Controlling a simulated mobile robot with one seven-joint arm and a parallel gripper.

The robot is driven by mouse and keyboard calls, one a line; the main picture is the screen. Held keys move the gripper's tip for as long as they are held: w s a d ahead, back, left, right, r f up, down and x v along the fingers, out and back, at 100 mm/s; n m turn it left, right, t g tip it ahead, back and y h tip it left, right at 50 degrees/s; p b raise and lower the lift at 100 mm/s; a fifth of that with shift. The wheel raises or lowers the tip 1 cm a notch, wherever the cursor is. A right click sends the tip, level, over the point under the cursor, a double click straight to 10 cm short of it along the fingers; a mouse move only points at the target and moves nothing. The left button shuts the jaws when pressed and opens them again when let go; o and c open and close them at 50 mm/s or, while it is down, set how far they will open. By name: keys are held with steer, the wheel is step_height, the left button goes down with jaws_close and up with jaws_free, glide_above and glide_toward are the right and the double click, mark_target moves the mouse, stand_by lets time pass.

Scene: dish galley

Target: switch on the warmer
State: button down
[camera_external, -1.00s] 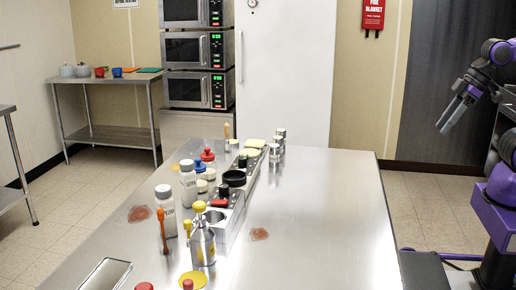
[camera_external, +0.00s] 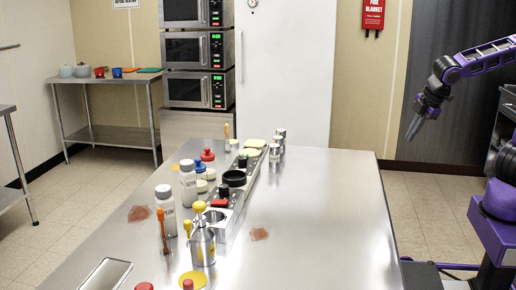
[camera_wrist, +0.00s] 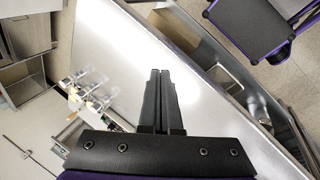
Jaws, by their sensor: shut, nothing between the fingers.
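A low grey metal unit (camera_external: 229,212) stands near the middle of the steel table, with a red part (camera_external: 220,202) on it and a round opening in its top. A black round pan or dish (camera_external: 234,178) sits just behind the red part. This row may be the warmer; no label is readable and I cannot tell a switch position. My gripper (camera_external: 412,134) is right of the table, raised and pointing down, well apart from the row. In the wrist view, its two dark fingers (camera_wrist: 160,85) are together and empty, over the bare table side.
The table (camera_external: 320,220) is bare on its right half. A yellow-topped pump bottle (camera_external: 202,244), white-labelled bottles (camera_external: 166,212) and red- and blue-topped containers (camera_external: 207,155) crowd around the row. Stacked microwaves (camera_external: 187,50) and a white fridge (camera_external: 285,70) stand behind.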

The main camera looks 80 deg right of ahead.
steer(key=w+d+r+n+t+h+b, duration=0.15)
steer(key=w+d+n+h+b, duration=0.35)
steer(key=w+d+n+h, duration=0.5)
steer(key=w+a+f+m+t+y+p, duration=0.15)
steer(key=w+a+y, duration=0.25)
steer(key=w+a, duration=0.45)
steer(key=w+a+f+m+t+y, duration=0.15)
steer(key=w+a+y, duration=0.35)
steer(key=a, duration=0.6)
steer(key=w+a+f+m+t+y+p, duration=0.1)
steer(key=w+a+m+t+y, duration=0.15)
steer(key=w+a, duration=0.65)
steer(key=w+a+f+m+t+y+p, duration=0.1)
steer(key=w+a+f+m+t, duration=0.1)
steer(key=w+a+m, duration=0.5)
steer(key=shift+w+a+m+t+y+p, duration=0.35)
steer(key=shift+w+m+t, duration=0.35)
steer(key=shift+w+m, duration=0.8)
steer(key=shift+s+m, duration=0.25)
